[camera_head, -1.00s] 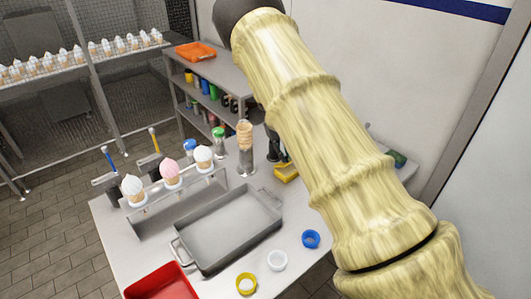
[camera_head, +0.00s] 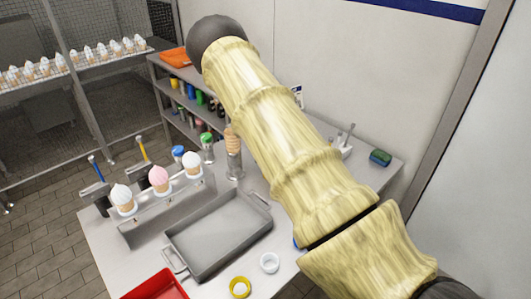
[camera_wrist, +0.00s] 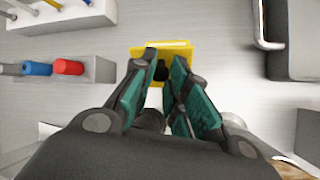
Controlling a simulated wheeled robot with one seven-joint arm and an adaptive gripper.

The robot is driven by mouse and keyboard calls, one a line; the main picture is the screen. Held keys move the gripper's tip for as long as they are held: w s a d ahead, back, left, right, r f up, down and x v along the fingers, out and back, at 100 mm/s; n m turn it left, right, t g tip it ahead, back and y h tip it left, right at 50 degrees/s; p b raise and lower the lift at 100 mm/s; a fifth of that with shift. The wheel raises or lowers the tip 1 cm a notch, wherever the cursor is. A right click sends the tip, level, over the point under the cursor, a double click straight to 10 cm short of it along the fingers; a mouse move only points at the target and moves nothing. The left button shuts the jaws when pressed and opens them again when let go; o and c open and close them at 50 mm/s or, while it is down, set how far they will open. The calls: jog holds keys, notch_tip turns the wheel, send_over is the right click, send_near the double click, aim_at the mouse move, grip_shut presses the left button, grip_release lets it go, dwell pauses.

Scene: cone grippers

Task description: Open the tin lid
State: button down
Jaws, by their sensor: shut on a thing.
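A yellow tin (camera_wrist: 178,47) stands on the metal worktop at the top middle of the wrist view. A dark knob-like part, taken as its lid's handle (camera_wrist: 161,70), shows against the yellow. My gripper (camera_wrist: 163,72) reaches to the tin, its teal-padded fingers closed in on either side of this dark part. The lid's outline and the exact contact are hard to make out between the fingers. In the head view, my pale yellow arm hides the tin and the gripper.
A grey metal tray (camera_head: 222,240) lies on the worktop, with a rack of ice-cream cones (camera_head: 159,180) to its left. A red tray (camera_head: 160,285), a white ring (camera_head: 269,263) and a yellow ring (camera_head: 240,287) sit in front. A green sponge (camera_head: 380,158) lies at the right.

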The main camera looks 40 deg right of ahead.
jog(key=shift+w+r, duration=0.1)
jog(key=shift+r, duration=0.05)
jog(key=c, duration=1.3)
grip_release()
jog(key=shift+c, duration=0.2)
jog(key=v, duration=1.1)
jog(key=shift+w+r, duration=0.25)
jog(key=shift+r, duration=0.05)
jog(key=shift+a, duration=0.1)
